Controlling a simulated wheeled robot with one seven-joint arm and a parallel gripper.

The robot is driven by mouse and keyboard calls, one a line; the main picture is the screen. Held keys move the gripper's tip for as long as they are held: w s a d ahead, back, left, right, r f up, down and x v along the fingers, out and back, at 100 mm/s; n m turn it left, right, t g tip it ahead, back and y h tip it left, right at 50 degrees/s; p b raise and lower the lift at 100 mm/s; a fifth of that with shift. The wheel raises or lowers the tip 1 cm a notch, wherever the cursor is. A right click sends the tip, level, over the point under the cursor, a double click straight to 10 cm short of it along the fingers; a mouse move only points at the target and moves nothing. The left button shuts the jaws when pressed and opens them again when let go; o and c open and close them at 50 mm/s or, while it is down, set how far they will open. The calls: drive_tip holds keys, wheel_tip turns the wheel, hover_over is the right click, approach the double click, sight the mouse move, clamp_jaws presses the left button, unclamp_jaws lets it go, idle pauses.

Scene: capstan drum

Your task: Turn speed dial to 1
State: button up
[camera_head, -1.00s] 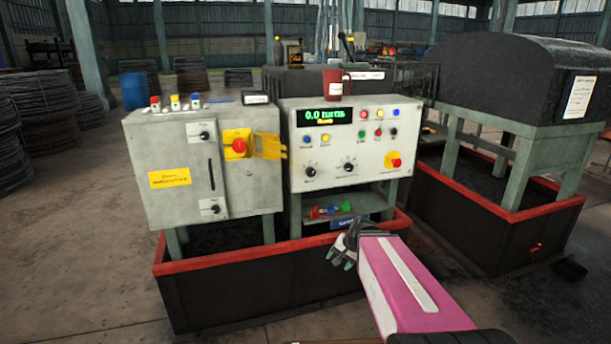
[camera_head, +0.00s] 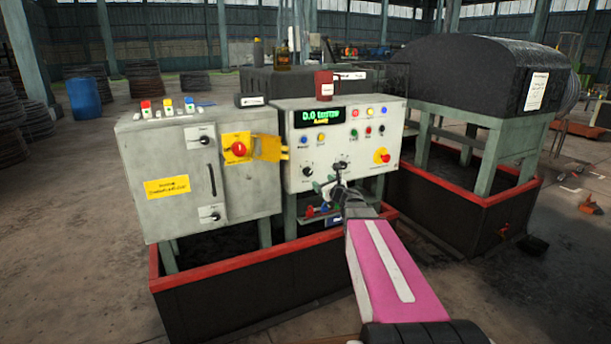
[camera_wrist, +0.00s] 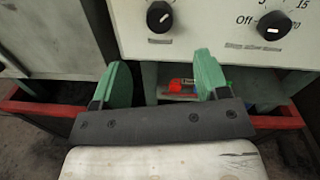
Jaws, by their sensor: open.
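The white control panel (camera_head: 292,118) carries two black dials, a left dial (camera_head: 308,171) and a right dial (camera_head: 342,165). In the wrist view the left dial (camera_wrist: 160,17) has a white pointer line. The right dial (camera_wrist: 273,24) there has "Off", 15 and 20 around it. I cannot read which is the speed dial. My gripper (camera_head: 326,182) is open and empty, in front of the panel's lower part. In the wrist view its green fingers (camera_wrist: 160,70) stand apart below the left dial, not touching it.
A grey cabinet (camera_head: 160,150) with a yellow flap (camera_head: 268,147) and red button stands left of the panel. A shelf with small coloured items (camera_wrist: 182,86) lies below the panel. A red-rimmed trough (camera_head: 250,250) surrounds the base. A red mug (camera_head: 323,86) stands on top.

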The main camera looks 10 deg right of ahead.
sight(309, 173)
drive_tip(key=x, duration=1)
drive_tip(key=shift+w+a, duration=0.2)
drive_tip(key=shift+w, duration=0.15)
drive_tip(key=c, duration=0.9)
